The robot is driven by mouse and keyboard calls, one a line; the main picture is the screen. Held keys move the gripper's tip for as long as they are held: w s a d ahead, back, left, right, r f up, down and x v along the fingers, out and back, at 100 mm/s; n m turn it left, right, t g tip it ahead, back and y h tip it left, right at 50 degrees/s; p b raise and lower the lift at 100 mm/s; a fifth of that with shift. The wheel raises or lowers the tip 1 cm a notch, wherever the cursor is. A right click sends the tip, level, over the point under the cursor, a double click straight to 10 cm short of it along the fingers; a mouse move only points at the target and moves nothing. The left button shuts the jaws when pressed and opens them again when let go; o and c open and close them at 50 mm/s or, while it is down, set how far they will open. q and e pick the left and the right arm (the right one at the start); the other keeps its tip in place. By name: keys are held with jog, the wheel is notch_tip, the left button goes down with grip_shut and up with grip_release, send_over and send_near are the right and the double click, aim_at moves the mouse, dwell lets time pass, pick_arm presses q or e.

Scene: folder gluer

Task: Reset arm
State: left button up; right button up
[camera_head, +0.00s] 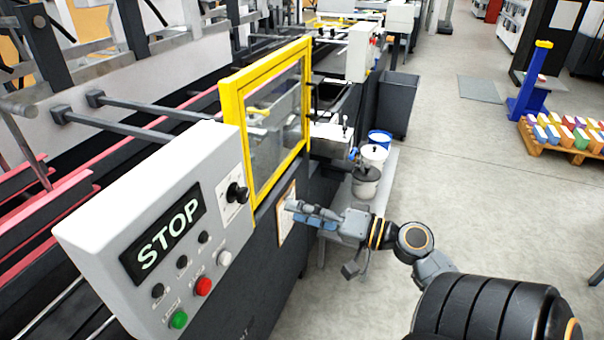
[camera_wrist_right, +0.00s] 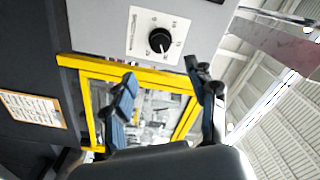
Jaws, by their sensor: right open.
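My right arm reaches in from the lower right in the head view. The yellow-framed window (camera_wrist_right: 90,108) and a black rotary knob (camera_wrist_right: 159,40) on a white plate lie beyond the fingers, not touched. My left gripper is in neither view.
A grey control box (camera_head: 150,190) with a STOP display, a red button (camera_head: 203,286) and a green button (camera_head: 179,319) stands left of the gripper. Several buckets (camera_head: 366,182) sit on a bench behind it.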

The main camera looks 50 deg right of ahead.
dwell(0.4)
jog(key=d+f+m+g+h, duration=0.1)
jog(key=d+f+g+h, duration=0.1)
jog(key=f, duration=1)
jog(key=d+f+m+g+h, duration=0.1)
jog(key=d+f+g+h, duration=0.15)
jog(key=f, duration=0.95)
jog(key=s+a+f+g+h+b, duration=0.1)
jog(key=s+f+g, duration=0.15)
jog(key=f, duration=0.65)
jog(key=s+a+f+g, duration=0.1)
jog(key=s+a+f, duration=0.15)
jog(key=f, duration=0.65)
jog(key=s+a+f+n+g, duration=0.3)
jog(key=s+a+f+n, duration=0.3)
jog(key=s+f, duration=0.6)
jog(key=s+a+f+n+g+h+b, duration=0.1)
jog(key=s+a+f+n+g, duration=0.3)
jog(key=s+f, duration=0.8)
jog(key=s+a+n, duration=0.2)
jog(key=s+a, duration=0.1)
jog(key=a, duration=0.1)
jog(key=shift+s+a+f+g, duration=0.25)
jog(key=shift+a+f+g, duration=0.05)
jog(key=shift+f, duration=0.05)
